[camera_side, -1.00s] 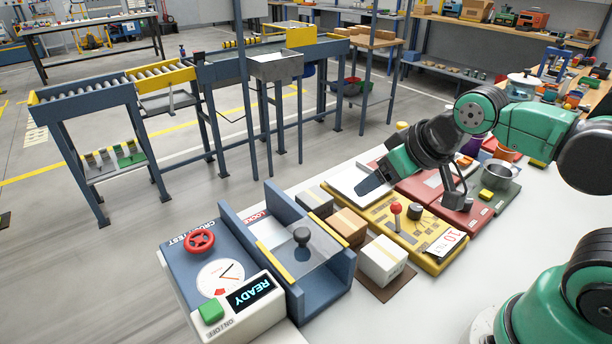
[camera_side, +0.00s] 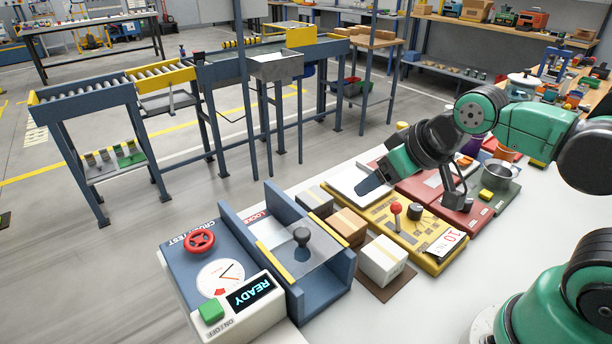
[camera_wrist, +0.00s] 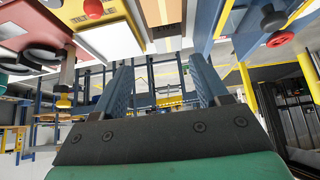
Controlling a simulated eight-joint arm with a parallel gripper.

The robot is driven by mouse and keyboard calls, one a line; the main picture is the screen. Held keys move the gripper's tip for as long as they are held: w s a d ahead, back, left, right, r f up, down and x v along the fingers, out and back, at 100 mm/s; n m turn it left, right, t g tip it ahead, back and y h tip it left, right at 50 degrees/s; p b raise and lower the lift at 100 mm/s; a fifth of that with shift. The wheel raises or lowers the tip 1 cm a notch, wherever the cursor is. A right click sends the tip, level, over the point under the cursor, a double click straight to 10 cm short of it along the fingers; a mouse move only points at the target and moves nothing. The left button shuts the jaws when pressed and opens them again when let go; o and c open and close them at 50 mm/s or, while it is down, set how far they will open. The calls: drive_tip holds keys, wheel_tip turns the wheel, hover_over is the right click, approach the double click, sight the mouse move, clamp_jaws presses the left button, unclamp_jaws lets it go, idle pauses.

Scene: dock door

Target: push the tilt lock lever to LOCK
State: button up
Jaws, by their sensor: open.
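A lever with a red ball knob (camera_side: 396,208) stands up from the yellow panel (camera_side: 365,219) in the side view. Which of its marked positions it is at cannot be read. My gripper (camera_side: 366,188) is above the far left part of that panel, apart from the knob, pointing down to the left. In the wrist view my gripper (camera_wrist: 160,66) shows two dark blue fingers spread apart with nothing between them. A red knob (camera_wrist: 93,8) shows at the top left edge there, beyond the fingers.
A black dial (camera_side: 415,210) and a white tag (camera_side: 445,243) are on the panel. A white box (camera_side: 382,260) and brown box (camera_side: 347,226) stand left of it. A blue tester with a red wheel (camera_side: 199,242) and a black-knobbed slide (camera_side: 301,237) are further left.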

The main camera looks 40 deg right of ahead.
drive_tip(key=shift+c, duration=0.3)
drive_tip(key=shift+c, duration=0.5)
drive_tip(key=m+g, duration=0.6)
drive_tip(key=m, duration=0.2)
hover_over(397, 204)
drive_tip(key=shift+w+a+f, duration=0.1)
drive_tip(key=shift+a+f, duration=0.05)
drive_tip(key=shift+f, duration=0.4)
drive_tip(key=shift+a+f, duration=0.1)
drive_tip(key=shift+f, duration=0.45)
drive_tip(key=shift+d+f+m+g, duration=0.35)
drive_tip(key=shift+m+g, duration=0.15)
drive_tip(key=shift+g, duration=0.1)
drive_tip(key=shift+f, duration=2.65)
